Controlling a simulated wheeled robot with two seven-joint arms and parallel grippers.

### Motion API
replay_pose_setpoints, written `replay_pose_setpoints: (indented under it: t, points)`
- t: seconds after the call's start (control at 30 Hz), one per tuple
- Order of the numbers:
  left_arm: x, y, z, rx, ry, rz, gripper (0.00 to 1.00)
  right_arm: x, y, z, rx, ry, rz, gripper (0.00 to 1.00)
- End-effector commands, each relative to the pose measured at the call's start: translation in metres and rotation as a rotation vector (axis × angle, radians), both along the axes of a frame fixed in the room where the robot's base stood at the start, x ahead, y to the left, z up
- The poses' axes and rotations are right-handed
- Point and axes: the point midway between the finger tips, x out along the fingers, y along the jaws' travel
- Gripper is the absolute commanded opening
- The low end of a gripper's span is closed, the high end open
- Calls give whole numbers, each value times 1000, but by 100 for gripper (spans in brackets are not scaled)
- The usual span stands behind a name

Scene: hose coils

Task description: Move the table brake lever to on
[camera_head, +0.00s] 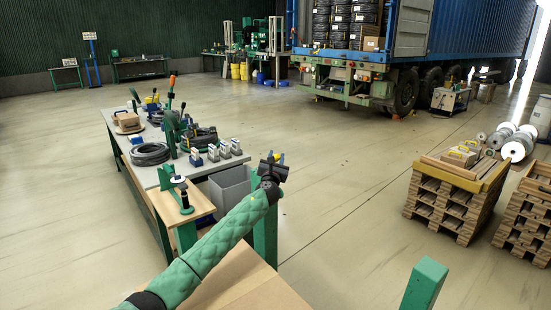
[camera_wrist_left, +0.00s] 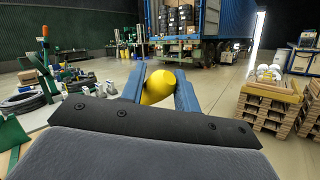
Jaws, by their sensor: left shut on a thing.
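My left gripper (camera_head: 275,160) is past the near right corner of the green-legged workbench (camera_head: 204,167), above the floor. My right gripper is not in view.
The bench carries a black hose coil (camera_head: 150,154), several small grey-and-blue blocks and green upright fixtures. A grey bin (camera_head: 232,188) is beside it. Wooden pallets (camera_head: 450,207) stand at the right, a blue truck (camera_head: 455,30) behind. The floor between is clear.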

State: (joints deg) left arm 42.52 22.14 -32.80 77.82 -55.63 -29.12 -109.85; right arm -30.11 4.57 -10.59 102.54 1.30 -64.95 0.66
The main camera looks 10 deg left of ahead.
Motion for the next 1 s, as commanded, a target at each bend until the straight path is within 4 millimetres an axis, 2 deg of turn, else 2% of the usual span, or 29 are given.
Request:
replay_pose_setpoints:
  t: [0.03,0.17,0.2,0.27,0.63,0.8,1.0]
  points:
    - [-1,-3,-7,-1,7,-5,0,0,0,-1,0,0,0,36]
    - [-1,-4,-7,-1,8,-5,0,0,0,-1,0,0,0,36]
    - [-1,-4,-7,-1,8,-5,39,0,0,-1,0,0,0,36]
    - [-1,-3,-7,0,6,-5,47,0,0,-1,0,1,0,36]
    - [-1,-1,-3,0,3,-2,47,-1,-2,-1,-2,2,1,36]
    - [-13,-3,-8,0,3,-3,47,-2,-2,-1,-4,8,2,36]
    - [-43,-5,-18,0,3,-3,47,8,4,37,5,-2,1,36]
